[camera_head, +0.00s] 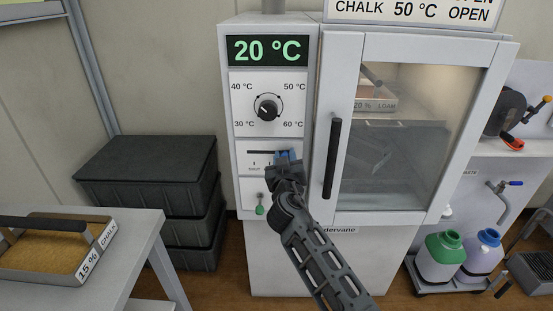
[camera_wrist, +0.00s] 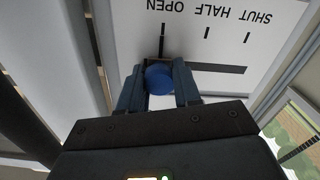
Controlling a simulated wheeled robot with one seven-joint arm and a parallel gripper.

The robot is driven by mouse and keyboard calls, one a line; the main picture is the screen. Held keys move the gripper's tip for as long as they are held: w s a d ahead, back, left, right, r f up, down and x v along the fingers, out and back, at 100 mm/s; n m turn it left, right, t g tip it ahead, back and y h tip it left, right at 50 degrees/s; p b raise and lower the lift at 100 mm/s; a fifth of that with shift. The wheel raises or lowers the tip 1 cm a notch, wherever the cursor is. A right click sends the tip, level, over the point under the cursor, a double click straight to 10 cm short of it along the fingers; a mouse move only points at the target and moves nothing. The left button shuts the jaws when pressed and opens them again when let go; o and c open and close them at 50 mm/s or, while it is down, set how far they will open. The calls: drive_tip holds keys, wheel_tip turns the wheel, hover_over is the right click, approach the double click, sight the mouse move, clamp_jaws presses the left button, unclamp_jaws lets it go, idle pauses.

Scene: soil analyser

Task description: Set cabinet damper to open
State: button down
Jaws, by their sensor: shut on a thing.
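The damper slider is a blue knob (camera_head: 283,155) on a horizontal slot (camera_head: 262,152) in the cabinet's control panel. My gripper (camera_wrist: 160,85) is shut on the blue knob (camera_wrist: 158,78), one finger on either side of it. In the wrist view the panel is upside down, with the marks SHUT, HALF and OPEN (camera_wrist: 206,12). The knob is at the mark at the OPEN end, and the empty slot (camera_wrist: 215,68) runs away towards SHUT. In the head view my gripper hides the right part of the scale.
The cabinet has a temperature dial (camera_head: 266,107) and a 20 °C display (camera_head: 267,50) above the slider. A green-tipped lever (camera_head: 260,207) hangs just below. The glass door's dark handle (camera_head: 332,158) stands close to the right of my gripper. Black crates (camera_head: 145,165) are stacked at left.

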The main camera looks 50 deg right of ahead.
drive_tip(key=shift+s+d, duration=0.2)
drive_tip(key=c, duration=0.8)
unclamp_jaws()
drive_tip(key=shift+a, duration=0.1)
drive_tip(key=shift+b+v, duration=0.85)
drive_tip(key=shift+v, duration=3.05)
